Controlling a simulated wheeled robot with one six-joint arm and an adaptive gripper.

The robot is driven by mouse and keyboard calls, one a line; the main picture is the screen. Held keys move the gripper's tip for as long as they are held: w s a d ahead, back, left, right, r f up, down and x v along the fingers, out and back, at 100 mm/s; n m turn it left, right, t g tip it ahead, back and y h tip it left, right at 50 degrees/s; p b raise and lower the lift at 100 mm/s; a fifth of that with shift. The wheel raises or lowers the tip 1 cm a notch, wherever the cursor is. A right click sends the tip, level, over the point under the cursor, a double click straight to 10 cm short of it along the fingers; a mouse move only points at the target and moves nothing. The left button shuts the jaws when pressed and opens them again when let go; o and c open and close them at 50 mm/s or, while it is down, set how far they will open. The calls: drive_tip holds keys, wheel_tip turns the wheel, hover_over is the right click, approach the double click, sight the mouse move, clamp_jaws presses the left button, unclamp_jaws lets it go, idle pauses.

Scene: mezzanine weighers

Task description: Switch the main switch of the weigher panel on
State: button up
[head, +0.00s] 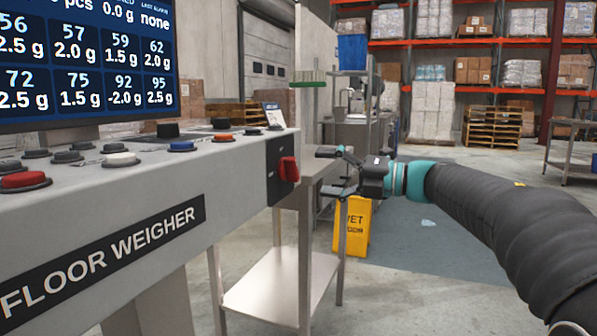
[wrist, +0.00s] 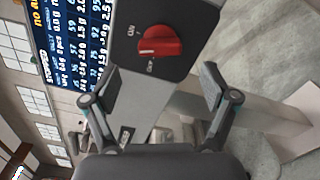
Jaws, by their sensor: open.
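The main switch (head: 289,169) is a red rotary knob on a black plate (head: 273,186) at the right end of the weigher panel (head: 225,165). In the wrist view the red knob (wrist: 161,43) shows near the top middle, with ON and OFF marks beside it. Which mark it points at I cannot tell for sure. My gripper (head: 328,171) is open and empty, to the right of the knob and apart from it. In the wrist view its two fingers (wrist: 160,82) stand either side below the knob, not touching it.
Several coloured push buttons (head: 120,159) line the panel top, under a screen (head: 85,65). A steel table (head: 285,280) stands below the switch end. A yellow wet-floor sign (head: 352,228) stands behind my gripper. Open floor (head: 430,290) lies to the right.

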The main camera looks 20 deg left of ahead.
sight(297, 170)
drive_tip(key=a, duration=0.6)
drive_tip(key=shift+w+a, duration=0.1)
drive_tip(key=shift+w, duration=0.1)
